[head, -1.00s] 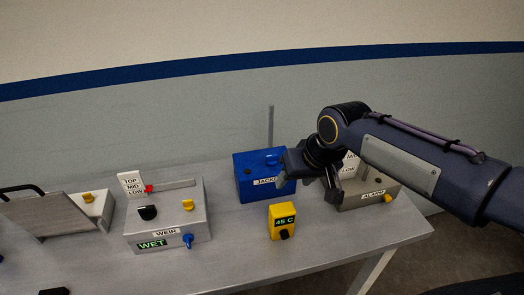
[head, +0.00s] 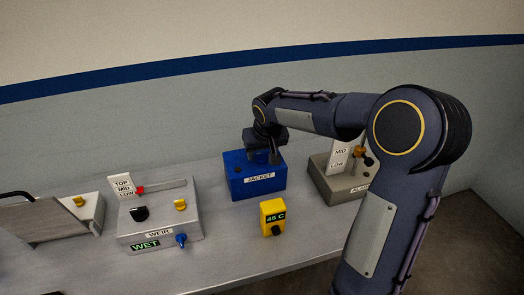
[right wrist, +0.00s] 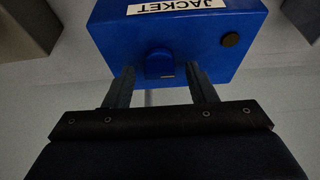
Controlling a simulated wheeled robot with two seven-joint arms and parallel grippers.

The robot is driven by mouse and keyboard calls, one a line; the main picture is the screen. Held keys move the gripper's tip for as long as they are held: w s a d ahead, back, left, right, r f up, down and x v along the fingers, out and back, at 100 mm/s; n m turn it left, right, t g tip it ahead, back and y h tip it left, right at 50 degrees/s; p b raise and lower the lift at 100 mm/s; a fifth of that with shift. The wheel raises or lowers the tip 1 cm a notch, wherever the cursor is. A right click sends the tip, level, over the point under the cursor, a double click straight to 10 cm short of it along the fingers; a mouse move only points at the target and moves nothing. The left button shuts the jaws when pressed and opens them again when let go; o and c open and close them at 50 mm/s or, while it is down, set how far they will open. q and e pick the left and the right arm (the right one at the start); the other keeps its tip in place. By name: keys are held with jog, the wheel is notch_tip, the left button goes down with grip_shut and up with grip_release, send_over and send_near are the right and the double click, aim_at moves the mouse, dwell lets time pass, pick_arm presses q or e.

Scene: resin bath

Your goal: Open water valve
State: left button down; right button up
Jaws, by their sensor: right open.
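The blue box labelled JACKET (head: 240,187) stands on the bench. A blue knob (right wrist: 159,64) on its top shows in the right wrist view. My right gripper (head: 268,156) is above this box, pointing down. In the right wrist view its two fingers are apart, one on each side of the blue knob. I cannot tell whether they touch it. In the head view the gripper largely hides the knob. A second blue knob (head: 181,240) is on the front of the grey WEIR box (head: 160,225). My left gripper is out of view.
A yellow meter reading 45 C (head: 272,211) stands in front of the JACKET box. The grey ALARM box (head: 332,188) is to the right, partly behind my right arm. A tilted grey tray-like piece (head: 50,215) is at the left. The bench front (head: 235,265) is mostly clear.

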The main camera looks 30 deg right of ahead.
jog(key=c, duration=1)
jog(key=shift+f, duration=0.1)
